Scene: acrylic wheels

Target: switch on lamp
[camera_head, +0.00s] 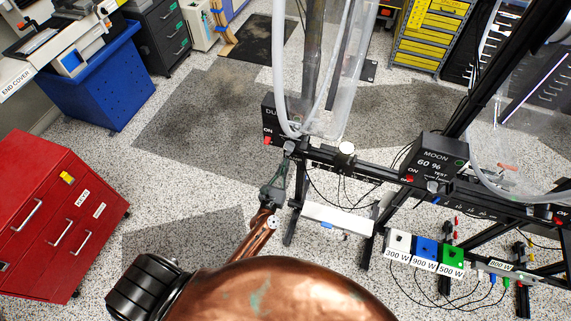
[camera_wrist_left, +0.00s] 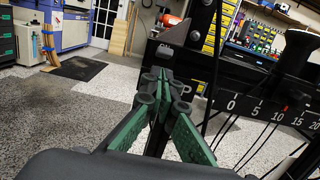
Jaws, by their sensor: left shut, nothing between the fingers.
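My left gripper (camera_head: 284,165) is shut and empty, its fingertips pointing up at the left end of the black rail. In the wrist view its green fingers (camera_wrist_left: 158,78) meet at the tips. A black box marked "DU" (camera_head: 268,114), partly hidden behind a clear wheel, has a red "ON" switch (camera_head: 267,141) just up and left of the fingertips. Whether they touch is unclear. A black box marked "MOON 60 %" (camera_head: 438,158) has another red switch (camera_head: 410,179). I cannot tell which part is the lamp. My right gripper is out of view.
The black scale rail (camera_head: 365,169) runs rightward and shows in the wrist view (camera_wrist_left: 252,103). A red cabinet (camera_head: 60,215) and blue bin (camera_head: 100,85) stand left. Floor between is clear.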

